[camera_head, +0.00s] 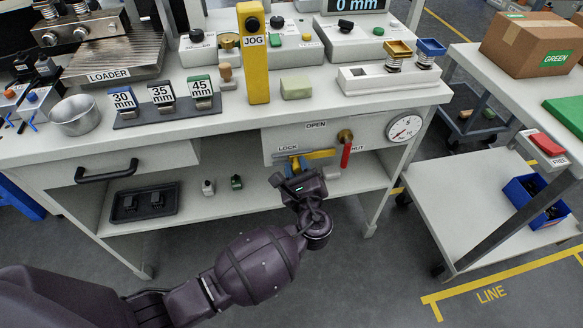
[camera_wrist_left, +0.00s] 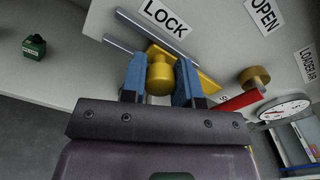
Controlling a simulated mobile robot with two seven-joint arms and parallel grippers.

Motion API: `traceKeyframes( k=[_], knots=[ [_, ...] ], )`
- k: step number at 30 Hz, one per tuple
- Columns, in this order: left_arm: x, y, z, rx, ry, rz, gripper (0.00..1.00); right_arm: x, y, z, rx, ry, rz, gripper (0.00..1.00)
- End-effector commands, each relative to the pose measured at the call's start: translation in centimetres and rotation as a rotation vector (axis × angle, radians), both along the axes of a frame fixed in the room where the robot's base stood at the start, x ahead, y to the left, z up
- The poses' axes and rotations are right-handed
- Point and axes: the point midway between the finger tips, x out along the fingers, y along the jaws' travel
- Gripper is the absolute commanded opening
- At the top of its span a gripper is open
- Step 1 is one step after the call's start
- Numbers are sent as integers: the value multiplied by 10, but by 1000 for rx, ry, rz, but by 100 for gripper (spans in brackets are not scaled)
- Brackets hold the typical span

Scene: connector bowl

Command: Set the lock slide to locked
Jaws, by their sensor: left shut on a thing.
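The lock slide is a yellow bar with a round brass knob on the front panel under the bench top; the yellow bar (camera_head: 319,154) shows right of my gripper in the head view. In the left wrist view the knob (camera_wrist_left: 160,76) sits between the two blue fingers of my left gripper (camera_wrist_left: 161,82), which is shut on it. In the head view my left gripper (camera_head: 294,166) is at the panel below the LOCK label (camera_head: 288,148). Grey rails (camera_wrist_left: 128,47) run beside the slide. My gripper hides part of the slide in the head view. My right gripper is not in view.
Right of the slide are a red-handled valve (camera_head: 346,150) under the OPEN and SHUT labels and a round gauge (camera_head: 404,128). A black drawer handle (camera_head: 106,172) is at the left. Small bottles (camera_head: 236,182) and a black tray (camera_head: 145,203) stand on the lower shelf.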

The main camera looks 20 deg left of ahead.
Motion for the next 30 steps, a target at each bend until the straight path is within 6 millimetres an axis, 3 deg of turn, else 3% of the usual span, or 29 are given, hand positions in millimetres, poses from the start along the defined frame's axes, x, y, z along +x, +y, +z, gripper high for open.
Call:
traceKeyframes(
  k=[2, 3, 8, 20, 30],
  knots=[
    [1, -3, 1, -3, -2, -9, 0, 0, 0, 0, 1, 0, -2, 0],
    [1, -3, 1, -4, -2, -10, 32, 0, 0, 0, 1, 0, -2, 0],
    [1, -3, 1, -3, -2, -9, 55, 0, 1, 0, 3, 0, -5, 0],
    [-6, -6, 2, -3, -1, -6, 55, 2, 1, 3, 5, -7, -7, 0],
    [-53, -38, 5, -4, -5, -8, 55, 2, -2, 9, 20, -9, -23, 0]
  ],
)
